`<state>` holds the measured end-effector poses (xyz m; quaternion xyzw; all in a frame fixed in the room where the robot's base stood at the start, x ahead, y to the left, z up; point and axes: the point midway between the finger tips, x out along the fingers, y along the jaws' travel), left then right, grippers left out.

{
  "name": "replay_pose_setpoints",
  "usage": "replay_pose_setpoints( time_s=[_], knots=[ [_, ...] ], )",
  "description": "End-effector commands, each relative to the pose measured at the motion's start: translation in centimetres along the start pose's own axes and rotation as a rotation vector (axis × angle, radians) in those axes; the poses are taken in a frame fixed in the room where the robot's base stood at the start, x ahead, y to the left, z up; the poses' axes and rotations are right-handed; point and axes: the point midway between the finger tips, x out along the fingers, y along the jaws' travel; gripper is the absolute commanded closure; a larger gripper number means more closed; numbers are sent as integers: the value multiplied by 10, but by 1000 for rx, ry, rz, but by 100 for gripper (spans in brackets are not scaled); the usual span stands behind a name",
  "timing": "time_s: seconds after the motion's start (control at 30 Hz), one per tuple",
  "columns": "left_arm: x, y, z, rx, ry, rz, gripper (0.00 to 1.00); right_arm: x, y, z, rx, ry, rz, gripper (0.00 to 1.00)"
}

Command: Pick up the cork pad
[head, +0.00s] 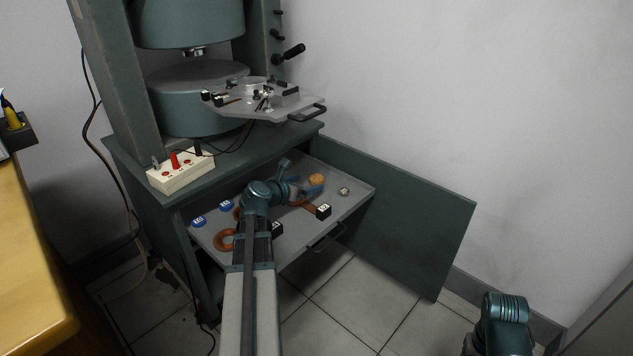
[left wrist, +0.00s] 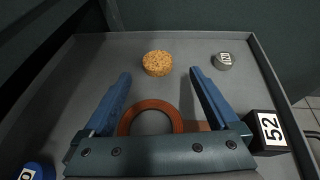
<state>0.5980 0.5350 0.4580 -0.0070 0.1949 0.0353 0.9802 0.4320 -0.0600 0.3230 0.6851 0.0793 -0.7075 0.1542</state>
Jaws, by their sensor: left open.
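The cork pad (head: 316,180) is a small round tan disc lying flat on the grey drawer floor. In the left wrist view the cork pad (left wrist: 157,63) lies ahead of and roughly between the fingertips, apart from both. My left gripper (head: 302,189) is over the drawer, close to the pad; its blue fingers also show in the left wrist view (left wrist: 160,77), spread open with nothing held. In the head view the fingers overlap the pad's near side. My right gripper is not visible; only part of my right arm shows at the lower right.
The open drawer (head: 353,204) also holds a copper-coloured ring (left wrist: 150,106) under my left fingers, a black block marked 52 (left wrist: 267,132), a small grey cylinder (left wrist: 223,61) and blue-topped pieces (head: 198,222). Drawer walls and an open cabinet door (head: 420,215) bound the space.

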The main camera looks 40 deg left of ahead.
Motion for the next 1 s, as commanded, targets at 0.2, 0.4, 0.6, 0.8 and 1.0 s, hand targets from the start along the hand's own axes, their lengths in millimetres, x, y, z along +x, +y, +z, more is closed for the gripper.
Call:
replay_pose_setpoints(
  time_s=[0.2,0.4,0.6,0.8,1.0],
  knots=[
    [32,6,3,1,0,-3,6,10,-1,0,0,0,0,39],
    [49,4,3,0,0,-1,6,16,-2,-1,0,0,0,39],
    [47,4,3,0,0,-1,11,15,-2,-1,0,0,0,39],
    [47,4,3,0,0,-1,47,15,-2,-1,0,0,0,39],
    [47,4,3,0,0,-1,83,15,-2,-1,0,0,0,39]
  ],
)
